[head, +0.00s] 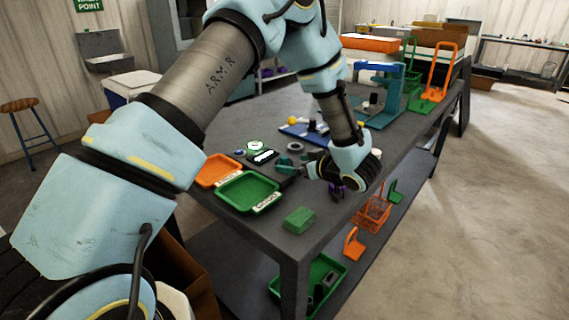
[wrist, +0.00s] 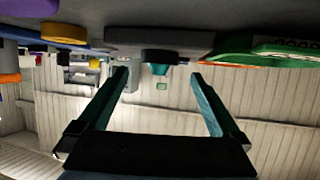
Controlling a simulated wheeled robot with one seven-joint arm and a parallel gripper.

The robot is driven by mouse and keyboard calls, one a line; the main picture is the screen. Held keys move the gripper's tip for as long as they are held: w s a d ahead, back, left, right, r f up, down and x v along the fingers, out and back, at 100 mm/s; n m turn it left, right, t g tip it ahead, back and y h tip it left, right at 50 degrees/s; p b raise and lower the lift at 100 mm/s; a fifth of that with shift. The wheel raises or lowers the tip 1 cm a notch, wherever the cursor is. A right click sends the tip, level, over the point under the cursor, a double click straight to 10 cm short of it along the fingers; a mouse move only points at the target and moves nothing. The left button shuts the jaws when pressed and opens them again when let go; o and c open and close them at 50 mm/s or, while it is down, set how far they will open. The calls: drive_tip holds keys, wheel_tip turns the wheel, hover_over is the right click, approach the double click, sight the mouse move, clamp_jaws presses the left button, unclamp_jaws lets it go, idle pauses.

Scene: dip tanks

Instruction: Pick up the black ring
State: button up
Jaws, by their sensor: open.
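A dark grey ring (head: 295,146) lies flat on the table, just beyond my gripper; it is the only thing in the head view that resembles the black ring, but I cannot tell for sure. My gripper (head: 287,169) is low over the table, partly hidden by my wrist.
A green tray (head: 247,191) and an orange tray (head: 218,170) are to the left. A green block (head: 299,220) sits near the front edge. A blue board (head: 300,131) with a yellow piece (head: 292,120) is behind.

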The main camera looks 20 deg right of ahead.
sight(287, 162)
drive_tip(key=p+x, duration=0.1)
drive_tip(key=x, duration=0.3)
drive_tip(key=shift+w+f+p, duration=0.15)
drive_tip(key=shift+p, duration=0.15)
drive_tip(key=shift+c, duration=0.2)
clamp_jaws()
idle(0.4)
